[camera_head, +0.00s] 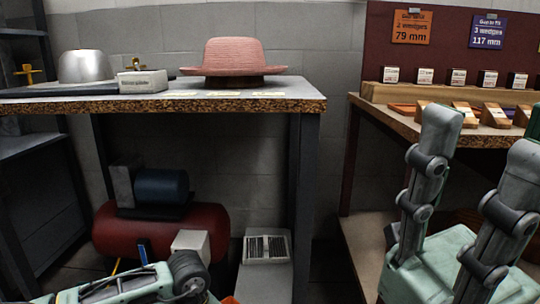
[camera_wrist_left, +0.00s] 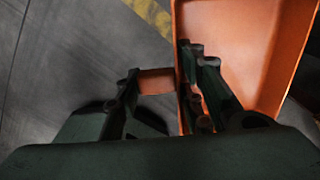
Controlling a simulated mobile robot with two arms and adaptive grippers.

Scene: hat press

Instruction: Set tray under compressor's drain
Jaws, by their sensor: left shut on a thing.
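The compressor is a red tank (camera_head: 210,218) with a dark blue motor (camera_head: 161,187) on top, on the floor under the hat bench. My left forearm covers its lower front; its drain is not visible. The orange tray (camera_wrist_left: 240,45) fills the upper right of the left wrist view, its hollow side facing the camera. My left gripper (camera_wrist_left: 160,75) is shut on a small orange tab at the tray's end. In the head view only an orange sliver of the tray (camera_head: 229,300) shows at the bottom edge. My right gripper (camera_head: 483,138) is open and empty, fingers pointing up.
A bench (camera_head: 170,104) above holds a pink hat (camera_head: 234,57) and a metal dome (camera_head: 85,66). A wedge bench (camera_head: 390,120) is at right. Bare floor (camera_wrist_left: 70,60) lies left of the tray.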

